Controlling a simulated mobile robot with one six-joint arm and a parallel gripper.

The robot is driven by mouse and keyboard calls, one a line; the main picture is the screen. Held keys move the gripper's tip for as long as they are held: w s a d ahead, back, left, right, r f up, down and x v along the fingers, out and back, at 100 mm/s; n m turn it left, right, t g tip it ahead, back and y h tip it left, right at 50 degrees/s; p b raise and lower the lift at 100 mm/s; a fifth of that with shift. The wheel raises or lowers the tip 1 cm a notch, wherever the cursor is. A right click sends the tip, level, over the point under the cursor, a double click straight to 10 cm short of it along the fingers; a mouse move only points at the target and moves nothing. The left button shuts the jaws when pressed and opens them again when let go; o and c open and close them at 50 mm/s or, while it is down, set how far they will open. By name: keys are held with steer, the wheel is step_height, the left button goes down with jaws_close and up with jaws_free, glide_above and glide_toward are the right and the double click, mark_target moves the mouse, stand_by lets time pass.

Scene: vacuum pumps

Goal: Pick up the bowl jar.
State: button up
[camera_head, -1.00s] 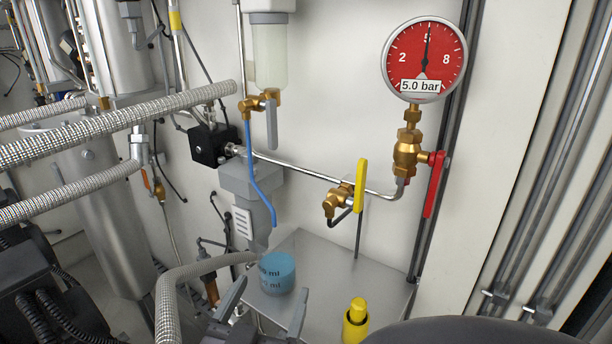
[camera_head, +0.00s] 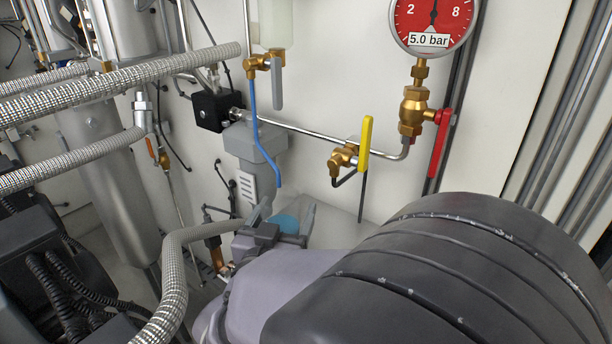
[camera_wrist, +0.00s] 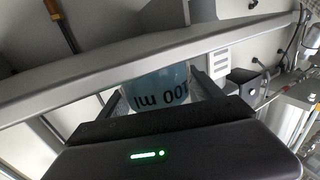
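The bowl jar (camera_head: 286,225), with blue contents, shows only in part in the head view, behind my gripper (camera_head: 286,211). In the wrist view the jar (camera_wrist: 160,84) is pale blue with upside-down "100 ml" lettering. It lies between the two fingers of my gripper (camera_wrist: 156,95), one at each side. The fingers stand wide, and a narrow gap seems to show beside the jar. My gripper looks open around it. A grey bar (camera_wrist: 70,72) crosses in front of part of the jar in the wrist view. The jar's base is hidden.
A braided hose (camera_head: 172,270) runs close to the left of my gripper. A grey filter housing (camera_head: 252,150) with a blue tube (camera_head: 255,115) hangs behind. A yellow-handled valve (camera_head: 365,145) and a red-handled valve (camera_head: 440,142) are on the wall to the right.

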steer(key=c, duration=1.3)
